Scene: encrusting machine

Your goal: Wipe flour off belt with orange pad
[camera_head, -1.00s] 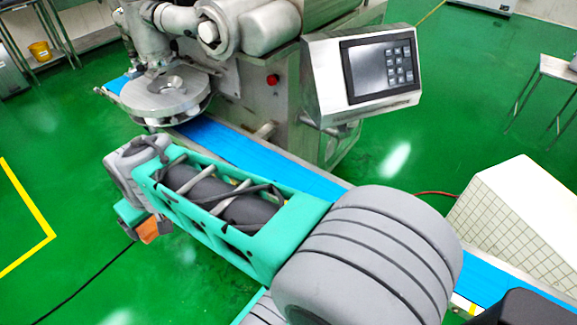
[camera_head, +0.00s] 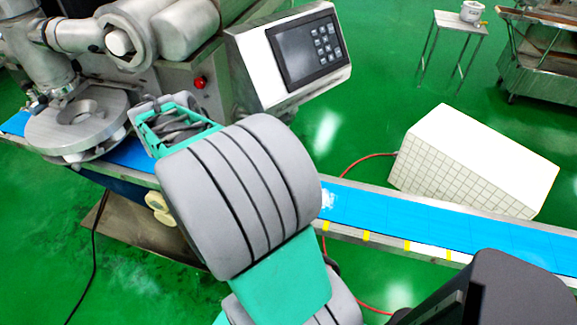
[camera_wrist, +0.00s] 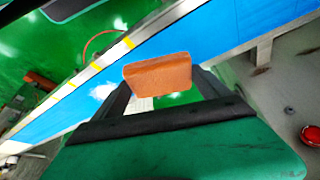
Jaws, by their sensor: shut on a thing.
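The orange pad (camera_wrist: 158,76) is a small block held between the two dark fingers of my gripper (camera_wrist: 160,84) in the wrist view. My gripper is shut on it. The blue belt (camera_head: 440,224) runs across the head view, and it also shows in the wrist view (camera_wrist: 200,38). A whitish flour patch (camera_head: 328,198) lies on the belt just right of my arm. A pale patch on the belt also shows in the wrist view (camera_wrist: 102,91), left of the pad. The pad appears above the belt; contact cannot be told. My arm hides the gripper and pad in the head view.
The encrusting machine with its control panel (camera_head: 296,50) stands behind the belt. Its round metal head (camera_head: 75,125) sits over the belt at left. A white gridded box (camera_head: 470,165) stands behind the belt at right. A red hose (camera_head: 365,157) runs nearby.

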